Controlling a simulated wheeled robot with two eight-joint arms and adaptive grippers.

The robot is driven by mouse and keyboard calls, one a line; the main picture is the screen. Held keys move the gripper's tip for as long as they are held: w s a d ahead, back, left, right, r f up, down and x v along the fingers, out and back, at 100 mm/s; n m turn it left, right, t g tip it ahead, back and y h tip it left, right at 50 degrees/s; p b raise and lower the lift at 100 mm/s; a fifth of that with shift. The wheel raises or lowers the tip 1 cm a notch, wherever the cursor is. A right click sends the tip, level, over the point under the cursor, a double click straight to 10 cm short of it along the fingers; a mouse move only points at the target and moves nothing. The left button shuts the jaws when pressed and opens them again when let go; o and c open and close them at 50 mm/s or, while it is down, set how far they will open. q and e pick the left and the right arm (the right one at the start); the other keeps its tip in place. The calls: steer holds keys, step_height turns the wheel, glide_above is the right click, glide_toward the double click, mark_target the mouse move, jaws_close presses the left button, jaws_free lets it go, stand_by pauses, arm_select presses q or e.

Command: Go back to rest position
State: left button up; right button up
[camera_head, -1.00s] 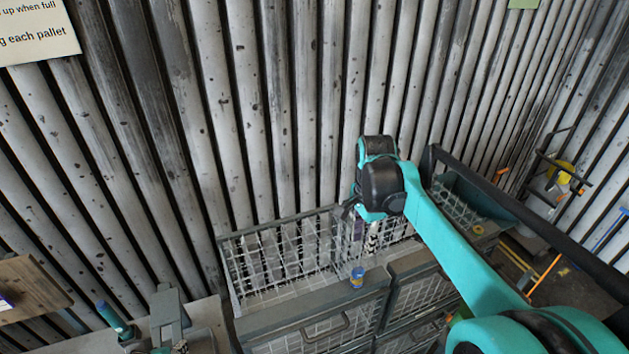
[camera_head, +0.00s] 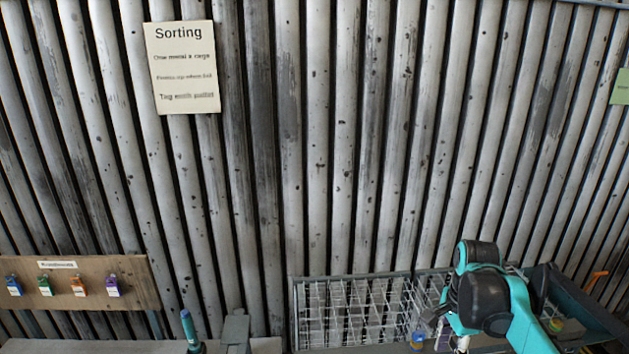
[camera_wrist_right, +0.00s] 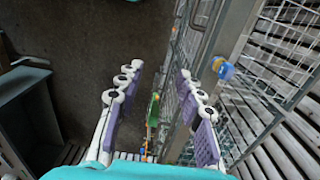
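My right arm (camera_head: 495,300), teal and black, comes in at the lower right of the head view, in front of the right part of the wire cages. Its gripper is mostly hidden or cut off by the frame there. In the right wrist view my right gripper (camera_wrist_right: 160,82) has its two white fingers with purple pads spread apart, with nothing between them. Its right finger appears close to a wire cage door (camera_wrist_right: 200,55); whether they touch cannot be told. My left gripper is not in view.
Wire cages (camera_head: 350,310) stand against the ribbed wall. A small blue and yellow item (camera_head: 417,340) is at their front edge. A tag board (camera_head: 75,288) and a teal-handled tool (camera_head: 190,330) are at left. Bare floor (camera_wrist_right: 115,40) shows beside the cage.

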arm_select(q)
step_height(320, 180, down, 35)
steer(key=b, duration=3.5)
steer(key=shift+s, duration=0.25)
arm_select(e)
steer(key=s+a+f+n+t, duration=0.2)
steer(key=s+a+f+n, duration=0.1)
steer(key=f, duration=1)
steer(key=s+a+f+n+t, duration=0.2)
steer(key=s+a+f+n, duration=0.2)
steer(key=f+n, duration=0.4)
steer(key=s+a+f+n+t, duration=0.3)
steer(key=f+n, duration=0.3)
steer(key=f, duration=1.3)
steer(key=shift+s+a, duration=0.25)
steer(key=shift+s, duration=0.55)
